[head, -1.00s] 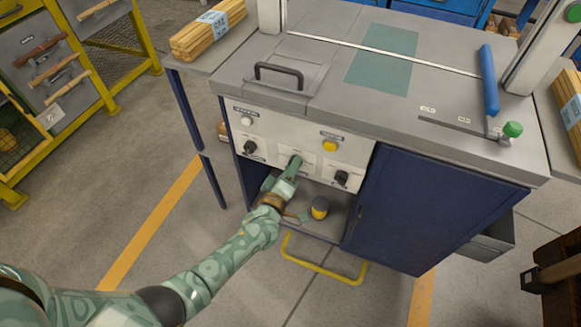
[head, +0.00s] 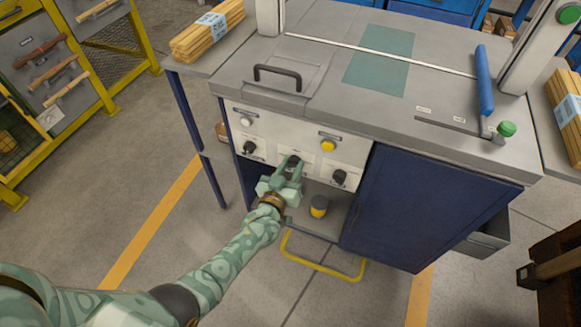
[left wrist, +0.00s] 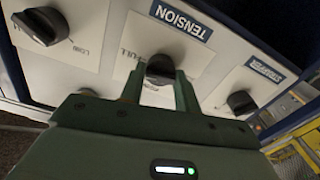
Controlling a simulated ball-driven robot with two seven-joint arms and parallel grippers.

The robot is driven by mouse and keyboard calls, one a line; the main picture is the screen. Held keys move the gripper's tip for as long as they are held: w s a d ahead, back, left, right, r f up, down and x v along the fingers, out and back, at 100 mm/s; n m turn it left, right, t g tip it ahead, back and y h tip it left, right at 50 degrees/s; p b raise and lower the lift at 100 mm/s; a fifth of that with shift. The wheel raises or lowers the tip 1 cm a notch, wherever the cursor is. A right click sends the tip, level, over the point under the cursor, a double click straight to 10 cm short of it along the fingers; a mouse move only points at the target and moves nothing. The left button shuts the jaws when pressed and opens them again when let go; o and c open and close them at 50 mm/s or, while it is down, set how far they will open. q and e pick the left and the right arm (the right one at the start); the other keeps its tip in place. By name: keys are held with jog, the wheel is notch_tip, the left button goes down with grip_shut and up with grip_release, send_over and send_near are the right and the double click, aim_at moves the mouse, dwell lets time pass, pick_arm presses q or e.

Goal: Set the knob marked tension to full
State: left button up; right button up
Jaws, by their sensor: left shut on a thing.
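The tension knob (head: 293,160) is the black middle one of three on the machine's pale front panel (head: 275,135). In the left wrist view the knob (left wrist: 160,67) sits on a white card under a blue label reading TENSION (left wrist: 180,19). The word FULL (left wrist: 125,50) shows at the left of that card. My left gripper (head: 289,171) is at the panel, its two fingers (left wrist: 160,90) on either side of the knob and shut on it. The fingers hide part of the knob, and I cannot tell its exact pointer direction. My right gripper is not in view.
Other black knobs sit to the left (head: 250,147) and right (head: 340,177), close to the gripper. A white button (head: 246,121) and a yellow button (head: 327,145) are above. A yellow-and-dark cylinder (head: 319,206) stands on the shelf below. A yellow rail (head: 322,268) is near the floor.

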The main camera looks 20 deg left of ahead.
pick_arm(q)
jog(key=shift+s+f+m, duration=0.1)
jog(key=shift+f+m, duration=0.1)
jog(key=shift+m, duration=1)
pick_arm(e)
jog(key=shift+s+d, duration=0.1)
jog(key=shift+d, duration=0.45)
pick_arm(q)
jog(key=o, duration=1)
jog(key=shift+r, duration=0.15)
jog(key=shift+s, duration=0.2)
jog(key=s+p, duration=0.1)
jog(key=s, duration=0.4)
jog(key=s+p, duration=0.2)
jog(key=s, duration=0.3)
jog(key=s+p, duration=0.2)
jog(key=s, duration=0.3)
jog(key=shift+s+a, duration=0.25)
jog(key=shift+s, duration=0.15)
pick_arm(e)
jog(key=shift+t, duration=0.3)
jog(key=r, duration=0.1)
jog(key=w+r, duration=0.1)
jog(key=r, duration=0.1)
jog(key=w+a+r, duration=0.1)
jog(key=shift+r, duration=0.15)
